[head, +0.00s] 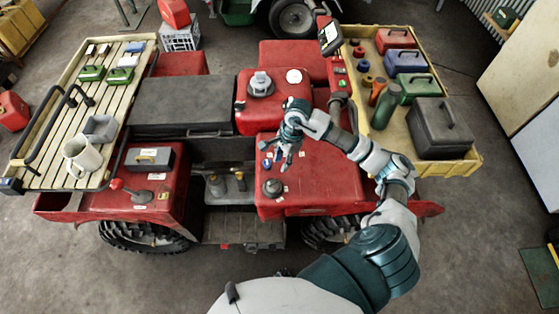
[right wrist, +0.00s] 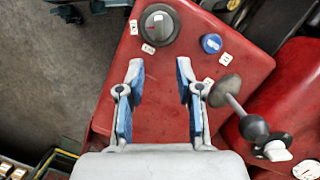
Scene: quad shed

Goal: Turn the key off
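A round dark switch with a raised grey grip (right wrist: 159,25) sits on the red panel, with small white labels beside it. It looks like the key switch, but I cannot be sure. It also shows in the head view (head: 272,187). My right gripper (right wrist: 160,72) is open and empty over the red panel. Its two fingers are apart, and the switch lies beyond their tips, untouched. In the head view the right gripper (head: 277,160) is just above the switch in the picture. My left gripper is not in view.
A blue button (right wrist: 211,43) and a black-knobbed lever (right wrist: 245,118) stand close to the right finger. A red tank (head: 245,115) lies behind. A loaded tray (head: 470,160) is at right. A slatted rack (head: 45,140) with a mug (head: 82,158) is at left.

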